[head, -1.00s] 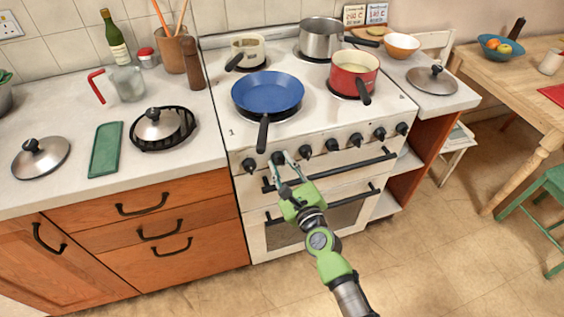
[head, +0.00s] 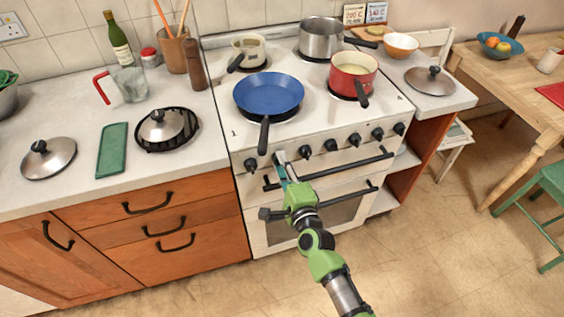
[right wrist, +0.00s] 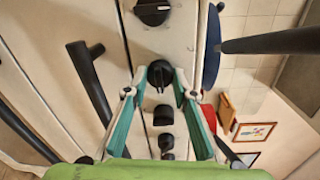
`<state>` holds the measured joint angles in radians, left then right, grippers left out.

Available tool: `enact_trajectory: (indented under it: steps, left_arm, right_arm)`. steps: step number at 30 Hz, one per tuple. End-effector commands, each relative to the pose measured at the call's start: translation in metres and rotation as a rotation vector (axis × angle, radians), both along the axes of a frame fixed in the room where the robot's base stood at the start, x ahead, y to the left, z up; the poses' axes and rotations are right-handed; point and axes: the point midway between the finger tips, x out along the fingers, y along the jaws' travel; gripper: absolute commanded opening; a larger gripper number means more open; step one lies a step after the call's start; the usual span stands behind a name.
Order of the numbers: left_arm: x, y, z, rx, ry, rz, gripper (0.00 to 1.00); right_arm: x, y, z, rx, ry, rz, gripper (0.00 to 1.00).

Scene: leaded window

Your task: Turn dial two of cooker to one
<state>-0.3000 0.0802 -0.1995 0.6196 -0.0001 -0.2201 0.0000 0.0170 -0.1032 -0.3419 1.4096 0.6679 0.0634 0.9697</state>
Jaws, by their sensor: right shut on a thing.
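The white cooker (head: 300,215) has a row of black dials along its front. My right gripper (head: 280,160) is at the second dial from the left, which its fingers mostly hide in the head view. In the right wrist view, dial two (right wrist: 160,73) sits between the two fingertips of the gripper (right wrist: 160,92), which is shut on it. The dial's setting is too small to read. Dial one (head: 251,165) is free to the left, and dial three (head: 305,152) is free to the right. My left gripper is not in view.
A blue pan (head: 268,93) stands on the front left burner, its handle (head: 264,135) reaching out over the front edge near my gripper. The black oven handle (head: 345,166) runs just below the dials. A red pot (head: 353,76) stands at the front right.

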Motion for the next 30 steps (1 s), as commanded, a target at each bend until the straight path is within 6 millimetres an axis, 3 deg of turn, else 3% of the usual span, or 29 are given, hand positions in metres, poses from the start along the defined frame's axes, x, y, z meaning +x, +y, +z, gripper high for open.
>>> enact_trajectory:
  steps: [15, 30]
  left_arm:
    - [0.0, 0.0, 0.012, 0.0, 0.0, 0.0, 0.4]
    - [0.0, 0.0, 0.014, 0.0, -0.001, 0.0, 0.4]
  right_arm:
    - [-0.001, 0.001, 0.0, -0.365, -0.117, 0.001, 0.03]
    - [-0.001, 0.001, -0.001, -0.46, -0.148, 0.0, 0.03]
